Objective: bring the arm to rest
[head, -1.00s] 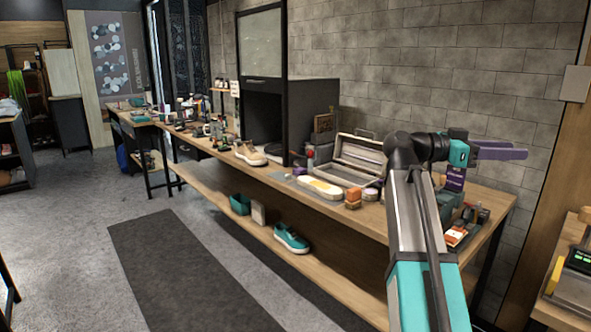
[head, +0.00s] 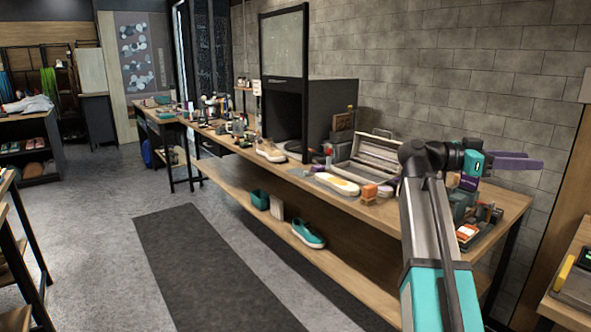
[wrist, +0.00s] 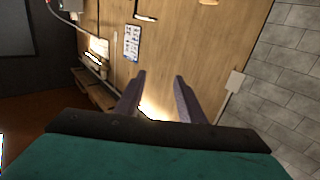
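My gripper (head: 517,161) is held out to the right above the right end of the long wooden workbench (head: 512,203). Its purple fingers point right. In the wrist view my gripper (wrist: 157,97) has its two fingers well apart, with nothing between them. Behind the fingers is a wood-panelled wall (wrist: 185,55). My grey and teal arm crosses the right side of the head view and hides part of the bench.
The bench carries an open metal case (head: 362,155), an orange block (head: 370,191), a beige sneaker (head: 270,151) and a dark cabinet (head: 330,110). A teal sneaker (head: 308,233) is on the lower shelf. A dark mat (head: 205,265) lies on the open floor. Another counter (head: 572,290) stands at the right.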

